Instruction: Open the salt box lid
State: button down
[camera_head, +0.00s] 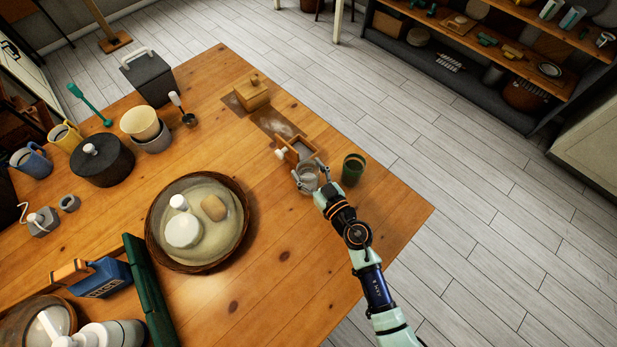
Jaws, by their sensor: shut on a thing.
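A wooden box with a knobbed lid (252,93) sits closed on the wooden island's far side. A smaller open-topped wooden box (299,150) with a white knob on its left stands nearer my arm. I cannot tell for certain which is the salt box. My gripper (309,171) is just in front of the smaller box, away from the knobbed lid. Its fingers are around a small clear glass-like jar (307,182) and appear shut on it. The fingers partly hide the jar. Whether it touches the smaller box is unclear.
A dark green cup (353,169) stands close to the right of my gripper. A pale dusted dark patch (272,123) lies between the boxes. A round basket tray (239,235) with white items is at left. Bare wood lies in front.

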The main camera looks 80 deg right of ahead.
notch_tip(320, 180, down, 2)
jog(key=shift+f+b, duration=0.25)
jog(key=shift+b, duration=0.25)
jog(key=shift+r, duration=0.2)
jog(key=shift+c, duration=0.9)
grip_release()
jog(key=shift+f, duration=0.15)
jog(key=shift+r, duration=0.25)
jog(key=p+v, duration=0.1)
jog(key=v, duration=1.1)
jog(key=shift+p, duration=0.3)
jog(key=shift+f, duration=0.1)
